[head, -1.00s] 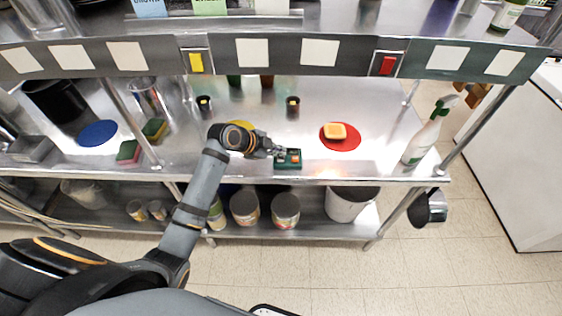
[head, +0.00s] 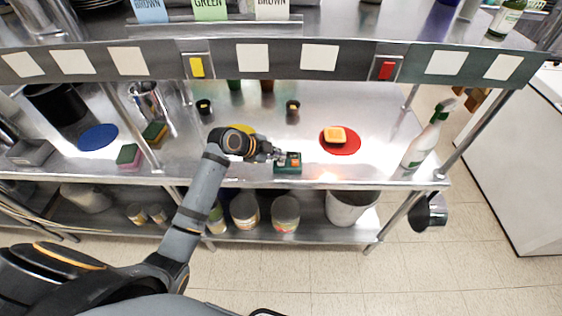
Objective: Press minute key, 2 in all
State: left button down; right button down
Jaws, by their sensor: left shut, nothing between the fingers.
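A small dark green timer box (head: 288,168) with coloured keys sits near the front edge of the steel counter. An orange-red key shows on its top; the minute key is too small to make out. My left gripper (head: 277,155) is shut and empty, with its tips at the back left part of the box's top. I cannot tell whether the tips touch a key. The fingers hide part of the box. My right gripper is not in view.
A red round mat (head: 340,141) with an orange sponge (head: 335,135) lies right of the box. A spray bottle (head: 428,137) stands further right. A yellow disc (head: 241,127) lies partly behind my left wrist. Two small dark cups stand behind. The counter's front edge is close.

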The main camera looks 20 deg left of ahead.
aim_at(279, 163)
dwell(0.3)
pick_arm(q)
jog(key=shift+f, duration=0.4)
jog(key=shift+f+b, duration=0.5)
dwell(0.6)
jog(key=shift+r, duration=0.1)
jog(key=shift+r+p, duration=0.85)
notch_tip(279, 163, up, 5)
jog(key=p, duration=0.4)
dwell(0.4)
